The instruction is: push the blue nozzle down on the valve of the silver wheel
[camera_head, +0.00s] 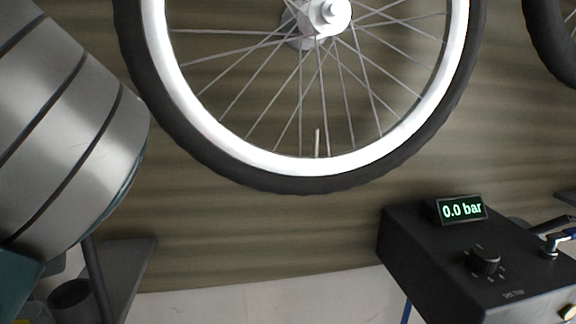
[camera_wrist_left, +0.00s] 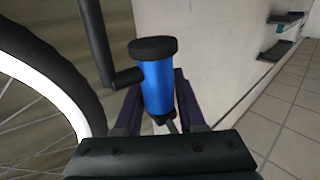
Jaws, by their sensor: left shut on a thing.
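The silver wheel (camera_head: 345,164) fills the upper middle of the head view. Its valve (camera_head: 317,143) is a thin pale stem standing up from the inside of the rim at the bottom. In the left wrist view my left gripper (camera_wrist_left: 157,100) is shut on the blue nozzle (camera_wrist_left: 157,86), a blue cylinder with a black cap and a black side piece. The wheel's tyre (camera_wrist_left: 62,77) is to the left of the nozzle, apart from it. The valve is not visible in the wrist view. My left gripper is out of the head view, and my right gripper is in neither view.
A black pump box (camera_head: 430,262) with a knob (camera_head: 484,261) and a display (camera_head: 461,209) reading 0.0 bar stands at lower right. A blue hose (camera_head: 407,311) hangs beside it. Another tyre (camera_head: 551,45) is at upper right. Wall shelves (camera_wrist_left: 276,50) show in the wrist view.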

